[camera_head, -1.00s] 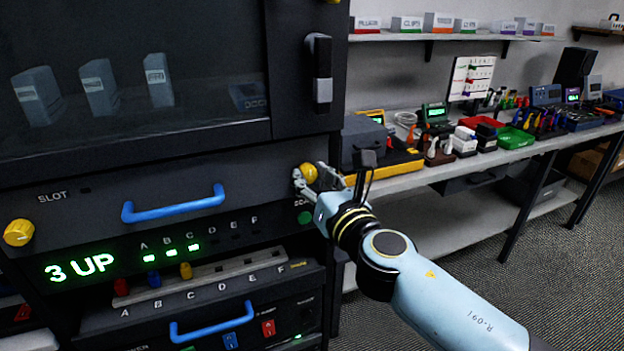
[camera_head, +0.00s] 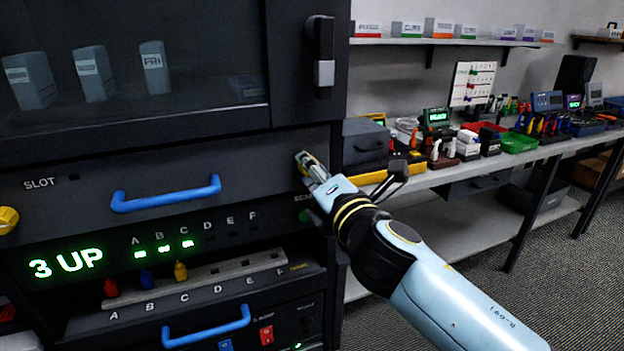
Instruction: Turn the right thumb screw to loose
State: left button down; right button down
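The right thumb screw (camera_head: 305,169) is a yellow knob at the right end of the dark slot drawer front. Only a small yellow part shows; my gripper hides the rest. My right gripper (camera_head: 309,164) comes in from the right and its fingers close around the screw, one finger above and in front of it. The left thumb screw (camera_head: 7,220), also yellow, sits at the left edge of the view, partly cut off. Between them is the drawer front (camera_head: 85,190) with a blue handle (camera_head: 166,194). My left gripper is not in view.
Below the drawer a green display (camera_head: 66,264) reads "3 UP", with three lit lamps under A, B and C. Red, blue and yellow plugs stand on a rail (camera_head: 225,270). A workbench (camera_head: 440,172) with tools runs along the right, close beside my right arm.

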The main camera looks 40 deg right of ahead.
jog(key=shift+m+b, duration=1.95)
jog(key=shift+m, duration=2.15)
jog(key=shift+m+h, duration=0.3)
jog(key=c, duration=1)
grip_release()
jog(key=v, duration=1.2)
